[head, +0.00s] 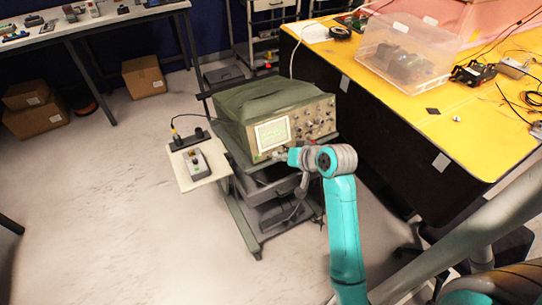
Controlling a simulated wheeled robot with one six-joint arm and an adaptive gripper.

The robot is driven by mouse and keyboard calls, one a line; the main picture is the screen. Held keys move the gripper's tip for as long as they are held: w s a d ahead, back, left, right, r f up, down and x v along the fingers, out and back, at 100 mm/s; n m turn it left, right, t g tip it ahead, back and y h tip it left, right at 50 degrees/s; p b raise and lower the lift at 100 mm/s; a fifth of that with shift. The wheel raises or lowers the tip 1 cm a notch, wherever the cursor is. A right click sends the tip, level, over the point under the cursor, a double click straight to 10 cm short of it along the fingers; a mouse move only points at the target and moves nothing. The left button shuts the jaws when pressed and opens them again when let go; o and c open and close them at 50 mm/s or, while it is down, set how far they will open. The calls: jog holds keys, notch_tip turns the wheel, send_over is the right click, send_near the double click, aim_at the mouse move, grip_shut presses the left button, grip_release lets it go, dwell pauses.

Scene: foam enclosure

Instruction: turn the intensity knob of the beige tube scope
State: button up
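The tube scope (262,104) stands on a wheeled cart in the middle of the head view. Its housing looks olive green, with a beige front panel, a pale lit screen (272,134) and small knobs (314,120) to the right of the screen. I cannot make out which knob is the intensity knob. My teal and grey arm reaches up from the lower right. My gripper (284,154) is by the lower edge of the front panel, below the screen. Its fingers are too small and too covered by my wrist to show their opening or any contact.
A side shelf (210,176) on the cart's left holds a small grey device (197,163) and a black power strip. A yellow-topped bench (440,120) with a clear plastic box (398,50) stands to the right. Cardboard boxes (144,77) lie behind left. Floor at left is clear.

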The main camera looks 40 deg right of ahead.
aim_at(268, 156)
jog(key=x, duration=0.6)
jog(key=shift+w+a+f, duration=0.1)
jog(key=shift+w+f, duration=0.1)
jog(key=shift+w, duration=0.05)
grip_shut()
